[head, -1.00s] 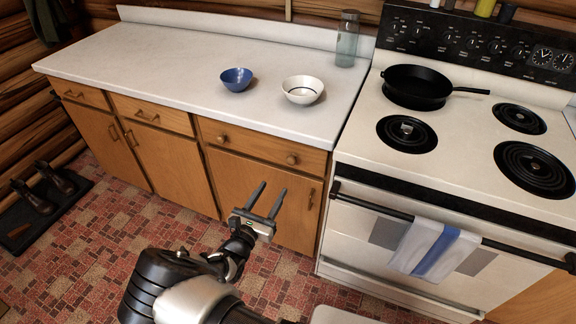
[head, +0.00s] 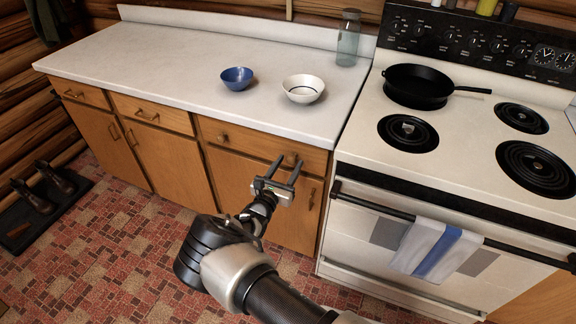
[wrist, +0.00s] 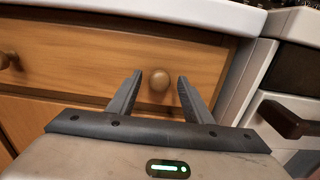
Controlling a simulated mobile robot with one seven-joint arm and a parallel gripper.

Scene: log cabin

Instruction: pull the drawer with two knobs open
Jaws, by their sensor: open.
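The drawer with two knobs (head: 255,143) is the rightmost wooden drawer under the white counter, beside the stove, and it looks closed. Its left knob (head: 223,138) is bare, and it also shows at the left edge of the wrist view (wrist: 8,60). Its right knob (wrist: 158,80) appears between my fingers in the wrist view. My gripper (head: 286,167) is open with nothing held, its fingers pointing at the drawer front around the right knob. In the wrist view the gripper (wrist: 158,88) has a finger on each side of the knob, with gaps; I cannot tell how deep they reach.
The counter (head: 170,70) above holds a blue bowl (head: 237,78), a white bowl (head: 303,88) and a glass bottle (head: 348,38). The stove (head: 450,170) stands close on the right, with its dark oven handle (head: 390,210) jutting out. Cabinet doors (head: 235,180) lie below the drawer.

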